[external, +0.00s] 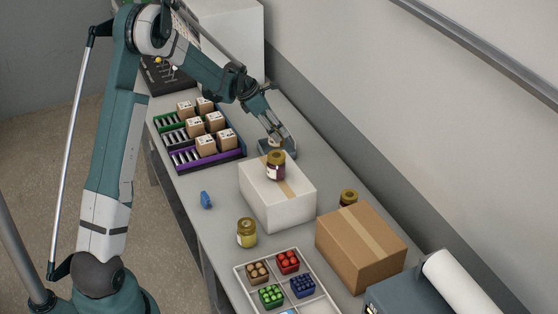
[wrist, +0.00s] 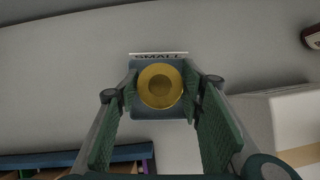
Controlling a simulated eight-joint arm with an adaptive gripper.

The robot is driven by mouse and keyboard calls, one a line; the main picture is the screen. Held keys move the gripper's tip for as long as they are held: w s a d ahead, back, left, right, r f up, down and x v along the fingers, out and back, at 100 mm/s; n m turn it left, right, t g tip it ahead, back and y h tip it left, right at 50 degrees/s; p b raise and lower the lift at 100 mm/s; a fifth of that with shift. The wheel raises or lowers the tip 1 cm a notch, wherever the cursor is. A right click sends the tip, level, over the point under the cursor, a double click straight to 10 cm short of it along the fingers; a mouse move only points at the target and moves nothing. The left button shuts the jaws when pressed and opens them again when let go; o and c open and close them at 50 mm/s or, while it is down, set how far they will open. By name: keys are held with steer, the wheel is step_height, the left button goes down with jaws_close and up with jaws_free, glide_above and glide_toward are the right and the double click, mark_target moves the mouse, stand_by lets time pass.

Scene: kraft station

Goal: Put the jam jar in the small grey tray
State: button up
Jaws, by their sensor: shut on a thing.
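My gripper (wrist: 160,90) is shut on a jar with a gold lid (wrist: 161,86), a fingertip on each side of the lid. The jar is seen from straight above in the wrist view, so its contents are hidden. It is over or in the small blue-grey tray (wrist: 146,110), within the tray's outline, beside a label reading SMALL. I cannot tell whether its base touches the tray floor.
The rack of small boxes (external: 205,150) lies left of the tray.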

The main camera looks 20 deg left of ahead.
steer(key=shift+f, duration=1.85)
steer(key=shift+f, duration=0.2)
steer(key=o, duration=1.1)
steer(key=shift+r, duration=0.2)
steer(key=shift+v, duration=6)
